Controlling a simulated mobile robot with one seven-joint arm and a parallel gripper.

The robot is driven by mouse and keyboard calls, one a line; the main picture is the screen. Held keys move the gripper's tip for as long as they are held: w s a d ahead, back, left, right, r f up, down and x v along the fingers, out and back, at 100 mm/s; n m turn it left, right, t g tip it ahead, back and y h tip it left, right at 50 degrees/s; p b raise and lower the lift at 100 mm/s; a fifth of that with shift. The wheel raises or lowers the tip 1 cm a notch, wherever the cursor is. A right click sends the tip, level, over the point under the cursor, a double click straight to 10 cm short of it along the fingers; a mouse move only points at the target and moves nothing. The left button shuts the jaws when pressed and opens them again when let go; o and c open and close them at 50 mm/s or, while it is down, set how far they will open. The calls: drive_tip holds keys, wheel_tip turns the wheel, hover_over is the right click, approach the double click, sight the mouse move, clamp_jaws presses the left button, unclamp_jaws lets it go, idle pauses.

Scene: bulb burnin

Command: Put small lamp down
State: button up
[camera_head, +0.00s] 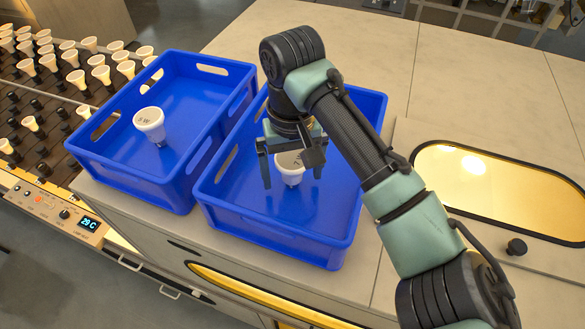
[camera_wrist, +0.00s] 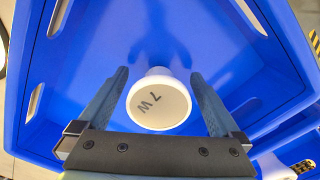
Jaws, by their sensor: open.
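A small white lamp (camera_head: 289,168) stands upright in the right blue crate (camera_head: 330,253), its domed top facing up. In the wrist view the same lamp (camera_wrist: 158,101) has "7 W" on its face. My gripper (camera_head: 293,183) is open inside that crate, with one finger on each side of the lamp. In the wrist view both fingers of my gripper (camera_wrist: 159,95) stand apart from it, with blue showing in the gaps. Part of the lamp is hidden by my gripper in the head view.
A left blue crate (camera_head: 140,187) holds another white lamp (camera_head: 150,122). A rack of several lamps (camera_head: 74,78) with a control panel (camera_head: 62,212) stands at far left. A yellow-lit window (camera_head: 500,185) and black knob (camera_head: 516,247) are at right. The counter behind is clear.

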wheel_tip(320, 180, up, 10)
drive_tip(key=shift+r+b, duration=0.25)
drive_tip(key=shift+b, duration=0.6)
drive_tip(key=shift+r, duration=0.85)
